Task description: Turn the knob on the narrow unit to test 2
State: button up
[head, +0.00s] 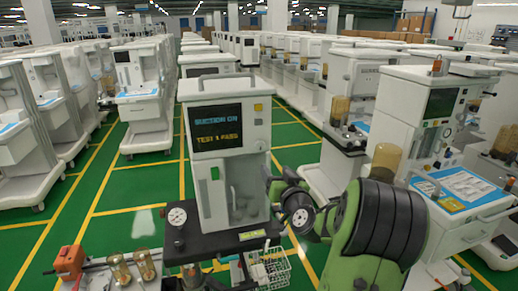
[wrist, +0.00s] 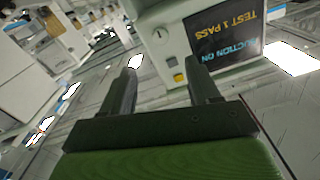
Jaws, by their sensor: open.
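The narrow unit (head: 224,150) stands in the middle of the head view, white, with a dark screen (head: 217,125) reading "SUCTION ON" and "TEST 1 PASS". Its small round pale knob (head: 261,144) is right of the screen, below a yellow square. In the wrist view the unit appears upside down, with the knob (wrist: 160,33) bearing a short dark pointer mark. My gripper (wrist: 162,66) is open and empty, its two dark fingers apart; the knob shows beyond the gap between them, not touched. In the head view my arm comes from the lower right, beside the unit's right side.
An orange device (head: 69,261) is lower left. Other carts (head: 138,95) stand in rows around; green floor is clear at left.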

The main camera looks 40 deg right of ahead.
aim_at(260, 147)
jog(key=p+x, duration=0.5)
jog(key=x, duration=1)
jog(key=shift+w+d+r+p, duration=0.1)
jog(key=shift+w+d+p, duration=0.2)
jog(key=c, duration=1)
jog(key=shift+c, duration=0.2)
